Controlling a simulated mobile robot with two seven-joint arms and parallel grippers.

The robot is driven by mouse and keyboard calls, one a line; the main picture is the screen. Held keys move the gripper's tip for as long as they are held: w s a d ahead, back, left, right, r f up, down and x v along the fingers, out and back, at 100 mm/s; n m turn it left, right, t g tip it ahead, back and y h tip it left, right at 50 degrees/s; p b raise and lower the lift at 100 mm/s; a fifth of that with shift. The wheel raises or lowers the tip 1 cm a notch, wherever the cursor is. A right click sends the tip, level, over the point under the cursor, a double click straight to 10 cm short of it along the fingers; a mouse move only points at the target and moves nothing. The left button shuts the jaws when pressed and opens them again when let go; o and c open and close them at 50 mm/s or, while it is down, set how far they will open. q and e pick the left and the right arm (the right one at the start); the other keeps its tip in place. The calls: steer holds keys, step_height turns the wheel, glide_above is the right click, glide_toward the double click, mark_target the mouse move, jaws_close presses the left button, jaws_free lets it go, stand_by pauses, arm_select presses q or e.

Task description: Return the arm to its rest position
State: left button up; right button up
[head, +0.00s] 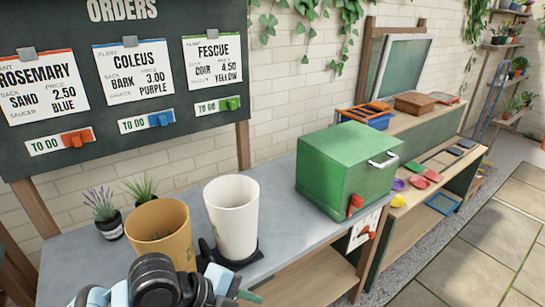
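One of my arms (160,284), with black joints and light blue parts, comes in at the bottom edge, left of centre. It appears to be the left one. It lies in front of an ochre pot (160,230) and a white pot (233,215), which both stand upright on the grey bench. A black part shows around the base of the white pot; I cannot tell whether it is a stand or part of my gripper. No clear pair of fingertips shows, so its opening cannot be told. My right gripper is not in view.
A green box (347,170) with a silver handle stands on the bench (275,190). Two small potted plants (104,213) stand behind the ochre pot. The orders board (125,75) hangs behind. Further right are a second bench with coloured saucers (427,175) and open paving (475,240).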

arm_select(q)
steer(key=s+a+f+n+t+y, duration=0.1)
steer(key=s+a+f+n+t, duration=0.15)
steer(key=f+n, duration=0.55)
steer(key=s+a+f+n+t, duration=0.2)
steer(key=a+f+n+t, duration=0.1)
steer(key=f+n, duration=0.4)
steer(key=s+a+f+n+y, duration=0.2)
steer(key=s+a+f+n, duration=0.2)
steer(key=s, duration=0.4)
steer(key=s+a+f+n+y, duration=0.3)
steer(key=s+a+f, duration=0.3)
steer(key=s, duration=0.3)
steer(key=shift+n+y+p, duration=0.3)
steer(key=shift+n+p, duration=0.1)
steer(key=shift+n, duration=0.2)
steer(key=shift+f+t, duration=0.1)
steer(key=shift+t, duration=0.15)
